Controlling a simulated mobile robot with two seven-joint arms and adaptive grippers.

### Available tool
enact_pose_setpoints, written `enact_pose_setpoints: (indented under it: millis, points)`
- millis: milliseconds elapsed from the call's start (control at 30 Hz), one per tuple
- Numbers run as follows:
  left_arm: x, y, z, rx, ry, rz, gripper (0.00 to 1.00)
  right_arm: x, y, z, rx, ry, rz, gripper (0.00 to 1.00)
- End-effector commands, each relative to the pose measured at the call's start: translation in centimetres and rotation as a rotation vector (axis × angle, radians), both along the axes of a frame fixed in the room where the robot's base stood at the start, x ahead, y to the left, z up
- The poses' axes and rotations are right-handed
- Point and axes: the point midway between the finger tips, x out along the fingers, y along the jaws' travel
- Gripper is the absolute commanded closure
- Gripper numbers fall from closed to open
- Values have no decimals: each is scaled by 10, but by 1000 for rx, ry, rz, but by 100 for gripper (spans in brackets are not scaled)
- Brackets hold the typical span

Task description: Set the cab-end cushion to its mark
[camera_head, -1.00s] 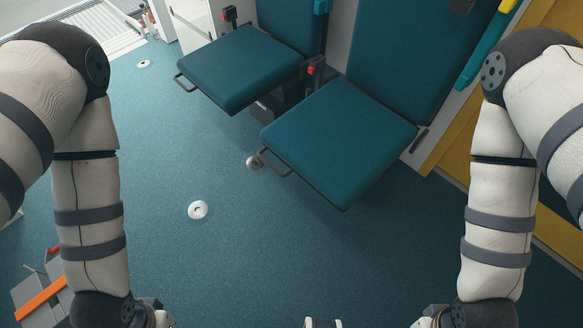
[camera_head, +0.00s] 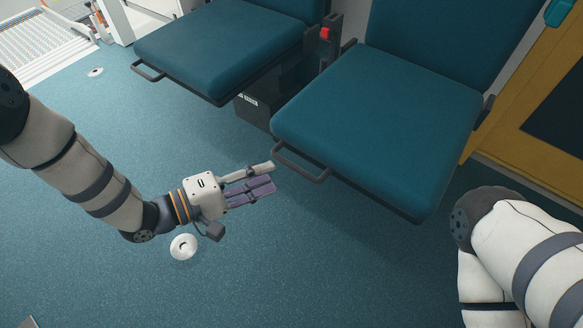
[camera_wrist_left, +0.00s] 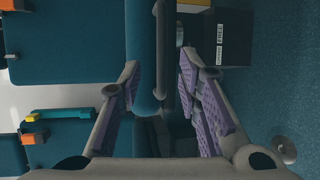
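Two teal seat cushions show in the head view: a right one (camera_head: 375,120), farther from the ramp, and a left one (camera_head: 220,45). I take the right one as the cab-end cushion. A dark bar handle (camera_head: 302,166) sticks out from its front edge. My left gripper (camera_head: 273,176) is open with its fingertips close to this handle. In the left wrist view the handle (camera_wrist_left: 160,50) and a teal cushion edge show between the spread purple-padded fingers (camera_wrist_left: 159,68); contact cannot be told. My right gripper is out of view. I cannot make out the cushion's mark.
A white floor disc (camera_head: 183,246) lies below my left gripper. A dark box (camera_head: 258,110) and a red-topped buckle (camera_head: 325,36) are between the seats. A yellow panel (camera_head: 530,110) stands at the right. The ramp (camera_head: 45,40) is at the far left.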

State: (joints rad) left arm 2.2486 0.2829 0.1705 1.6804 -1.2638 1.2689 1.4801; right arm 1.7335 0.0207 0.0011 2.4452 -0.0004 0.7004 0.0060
Motion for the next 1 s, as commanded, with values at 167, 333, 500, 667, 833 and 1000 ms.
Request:
enact_pose_setpoints:
  millis: [167, 333, 500, 667, 833, 1000]
  points:
    - [22, -38, -12, 2, 2, -3, 69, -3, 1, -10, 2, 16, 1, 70]
    - [35, -59, -16, 4, 3, 0, 69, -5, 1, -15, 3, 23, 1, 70]
    - [38, -65, -15, 3, 3, 1, 69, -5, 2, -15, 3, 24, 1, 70]
    - [38, -64, -15, 3, 3, 1, 69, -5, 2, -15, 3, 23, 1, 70]
    - [38, -64, -15, 4, 3, 1, 100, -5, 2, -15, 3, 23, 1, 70]
    - [38, -64, -15, 4, 3, 1, 100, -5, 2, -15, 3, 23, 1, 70]
